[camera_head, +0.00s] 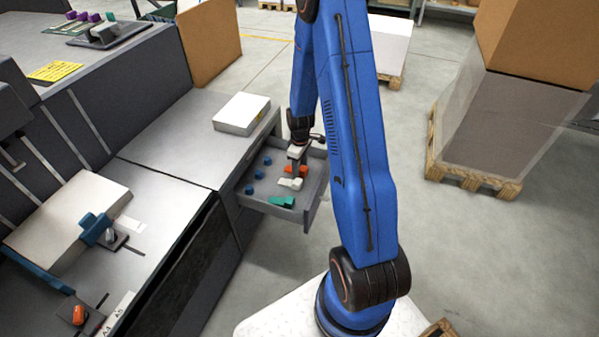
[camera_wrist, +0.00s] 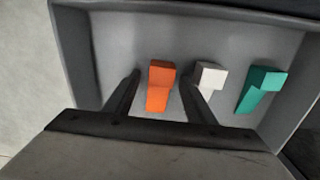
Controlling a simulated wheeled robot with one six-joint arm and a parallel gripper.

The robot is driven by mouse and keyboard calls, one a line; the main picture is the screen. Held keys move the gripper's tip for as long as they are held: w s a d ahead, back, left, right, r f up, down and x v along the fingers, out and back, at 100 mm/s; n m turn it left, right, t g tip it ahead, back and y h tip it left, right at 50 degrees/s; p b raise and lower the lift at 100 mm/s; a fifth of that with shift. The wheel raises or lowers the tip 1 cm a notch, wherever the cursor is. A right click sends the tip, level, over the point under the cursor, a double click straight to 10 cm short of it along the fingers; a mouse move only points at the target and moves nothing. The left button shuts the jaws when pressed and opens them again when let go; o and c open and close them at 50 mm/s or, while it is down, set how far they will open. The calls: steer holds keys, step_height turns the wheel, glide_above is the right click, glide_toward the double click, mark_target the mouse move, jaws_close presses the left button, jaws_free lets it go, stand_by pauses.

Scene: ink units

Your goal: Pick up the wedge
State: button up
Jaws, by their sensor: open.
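Three wedge-shaped pieces lie in the open drawer (camera_head: 316,196): orange, white and green. The orange wedge (camera_wrist: 160,86) lies between the two fingers of my open gripper (camera_wrist: 165,74) in the wrist view, with no visible grip on it. The white wedge (camera_wrist: 210,78) lies just right of the right finger, which hides part of it. The green wedge (camera_wrist: 262,88) lies farther right. In the head view my gripper (camera_head: 297,160) points down into the drawer over the orange wedge (camera_head: 290,169), partly covering it. The white wedge (camera_head: 290,184) and green wedge (camera_head: 282,201) lie nearer the camera.
Several small blue pieces (camera_head: 259,174) sit along the drawer's left side. The drawer walls (camera_wrist: 80,60) stand close around my gripper. A white box (camera_head: 241,114) lies on the counter (camera_head: 177,140) beside the drawer. The floor right of my arm is clear up to a pallet (camera_head: 470,180).

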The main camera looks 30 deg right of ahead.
steer(key=shift+c, duration=0.3)
steer(key=c, duration=1.1)
steer(key=shift+r, duration=0.15)
